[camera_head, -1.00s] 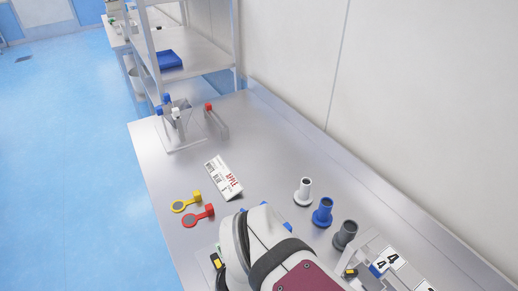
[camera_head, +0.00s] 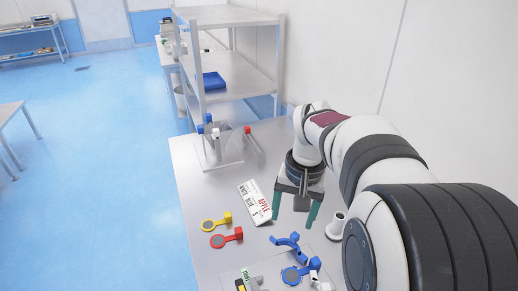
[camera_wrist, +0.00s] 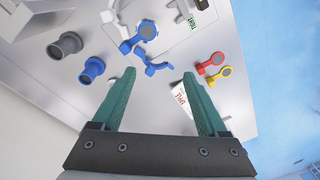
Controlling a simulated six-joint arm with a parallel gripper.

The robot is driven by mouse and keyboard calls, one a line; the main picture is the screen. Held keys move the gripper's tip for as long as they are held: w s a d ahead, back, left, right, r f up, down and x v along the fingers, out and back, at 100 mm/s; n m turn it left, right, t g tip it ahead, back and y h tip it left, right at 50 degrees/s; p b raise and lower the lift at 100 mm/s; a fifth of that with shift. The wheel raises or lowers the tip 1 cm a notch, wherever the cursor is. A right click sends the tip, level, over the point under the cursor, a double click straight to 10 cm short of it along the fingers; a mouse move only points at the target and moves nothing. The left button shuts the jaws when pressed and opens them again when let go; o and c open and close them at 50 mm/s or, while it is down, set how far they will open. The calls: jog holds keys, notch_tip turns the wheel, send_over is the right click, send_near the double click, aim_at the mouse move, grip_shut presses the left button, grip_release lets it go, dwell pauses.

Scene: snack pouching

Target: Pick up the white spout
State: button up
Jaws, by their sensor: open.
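The white spout (camera_head: 337,226) stands on the steel table, a pale flanged tube with a dark opening. In the head view it is just right of my gripper and partly covered by my arm. My gripper (camera_head: 294,222) points down with its two green fingers apart and nothing between them. In the wrist view my gripper (camera_wrist: 159,73) is open and empty. A blue spout (camera_wrist: 92,69) and a grey spout (camera_wrist: 65,45) stand in a row left of the fingers.
A rack (camera_head: 218,150) with coloured caps stands farther back.

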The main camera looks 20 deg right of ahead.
jog(key=w+d+f+m+h, duration=0.1)
jog(key=w+d+f, duration=0.25)
jog(key=d, duration=0.75)
jog(key=w+d+f+m, duration=0.1)
jog(key=w+d+f, duration=0.3)
jog(key=d, duration=0.6)
jog(key=f, duration=1)
jog(key=d+f, duration=0.1)
jog(key=f, duration=0.4)
jog(key=shift+w+d+f, duration=0.1)
jog(key=shift+w+f, duration=0.15)
jog(key=shift+f, duration=0.1)
jog(key=shift+r, duration=0.1)
grip_shut()
